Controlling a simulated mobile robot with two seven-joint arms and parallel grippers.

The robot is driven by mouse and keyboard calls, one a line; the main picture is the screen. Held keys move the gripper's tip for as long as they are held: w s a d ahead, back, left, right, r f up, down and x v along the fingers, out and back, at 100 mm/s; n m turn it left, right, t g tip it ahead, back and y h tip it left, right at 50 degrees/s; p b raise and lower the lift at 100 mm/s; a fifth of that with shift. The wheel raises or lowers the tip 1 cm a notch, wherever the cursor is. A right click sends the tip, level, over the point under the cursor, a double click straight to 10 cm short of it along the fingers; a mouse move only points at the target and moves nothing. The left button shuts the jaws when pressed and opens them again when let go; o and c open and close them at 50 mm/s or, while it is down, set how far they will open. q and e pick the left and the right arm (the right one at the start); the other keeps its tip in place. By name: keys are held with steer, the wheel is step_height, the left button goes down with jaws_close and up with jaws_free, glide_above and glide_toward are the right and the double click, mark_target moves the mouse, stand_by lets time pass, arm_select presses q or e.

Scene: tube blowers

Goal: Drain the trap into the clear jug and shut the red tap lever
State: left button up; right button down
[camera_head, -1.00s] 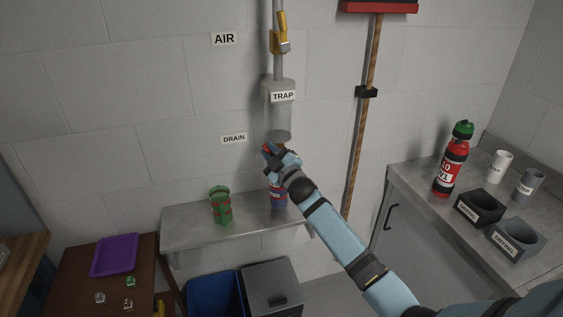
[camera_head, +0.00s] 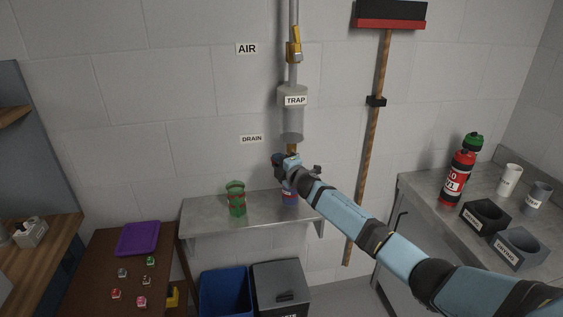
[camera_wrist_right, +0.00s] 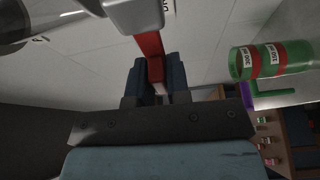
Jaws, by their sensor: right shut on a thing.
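The trap (camera_head: 294,97), a grey-topped see-through cylinder, hangs from a wall pipe above the shelf. My right gripper (camera_head: 280,160) is just below it, shut on the red tap lever (camera_wrist_right: 151,50), which sits between the fingers in the right wrist view. A green jug with red bands (camera_head: 236,199) stands on the shelf to the left; its volume labels and handle show in the wrist view (camera_wrist_right: 270,59). A blue-and-red container (camera_head: 290,194) stands on the shelf below the gripper, partly hidden by my arm. I cannot tell whether either is the clear jug. My left gripper is not in view.
The metal shelf (camera_head: 205,220) has free room at its left end. A yellow air valve (camera_head: 294,45) is above the trap. A broom (camera_head: 368,150) hangs to the right. A counter (camera_head: 418,185) with bottles and holders is at right; bins (camera_head: 222,291) stand below.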

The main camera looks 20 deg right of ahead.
steer(key=shift+f+n, duration=0.1)
steer(key=shift+n, duration=0.2)
steer(key=c, duration=1.2)
jaws_free()
steer(key=shift+o, duration=0.2)
steer(key=s+d+b, duration=0.1)
steer(key=s+d, duration=0.1)
steer(key=s, duration=1.1)
steer(key=shift+s, duration=0.3)
steer(key=shift+d, duration=0.1)
